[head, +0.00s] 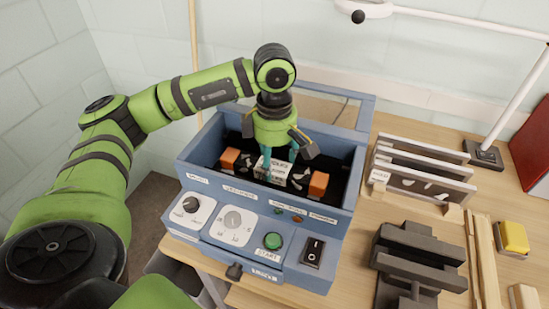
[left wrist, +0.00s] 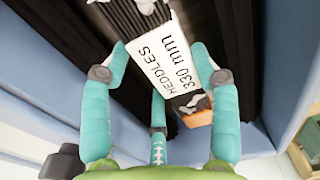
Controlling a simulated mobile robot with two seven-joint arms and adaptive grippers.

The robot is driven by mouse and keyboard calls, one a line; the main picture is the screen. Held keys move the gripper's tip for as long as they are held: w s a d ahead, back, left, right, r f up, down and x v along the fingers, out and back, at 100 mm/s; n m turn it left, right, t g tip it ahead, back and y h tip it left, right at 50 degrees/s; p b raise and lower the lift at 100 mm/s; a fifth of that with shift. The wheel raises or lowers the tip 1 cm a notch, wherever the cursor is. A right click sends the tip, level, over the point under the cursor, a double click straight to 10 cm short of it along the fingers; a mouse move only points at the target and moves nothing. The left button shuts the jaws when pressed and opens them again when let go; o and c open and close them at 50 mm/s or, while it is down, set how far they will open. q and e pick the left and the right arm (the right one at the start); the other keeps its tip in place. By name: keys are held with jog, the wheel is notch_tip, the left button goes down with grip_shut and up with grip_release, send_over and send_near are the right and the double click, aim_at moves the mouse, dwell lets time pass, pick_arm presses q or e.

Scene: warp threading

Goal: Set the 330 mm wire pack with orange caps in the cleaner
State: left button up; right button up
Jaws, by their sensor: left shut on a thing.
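The wire pack has a white label (head: 272,168), an orange cap (head: 229,158) at its left end and another orange cap (head: 319,184) at its right end. It lies level inside the open tub of the blue cleaner (head: 340,215). In the left wrist view the label (left wrist: 172,60) reads "HEDDLES 330 mm", and one orange cap (left wrist: 198,117) shows. My left gripper (head: 279,158) reaches down into the tub, its teal fingers shut around the pack's middle. I cannot tell whether the pack touches the tub floor. My right gripper is not in view.
The cleaner's front panel has knobs, a green start button (head: 273,241) and a black switch (head: 313,252). To its right stand a slotted rack (head: 425,180), a black fixture (head: 415,262) and a yellow block (head: 513,237). The tub walls are close around the pack.

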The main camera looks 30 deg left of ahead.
pick_arm(q)
jog(key=shift+f, duration=0.15)
jog(key=o, duration=1.6)
notch_tip(320, 180, up, 12)
jog(key=shift+r, duration=0.1)
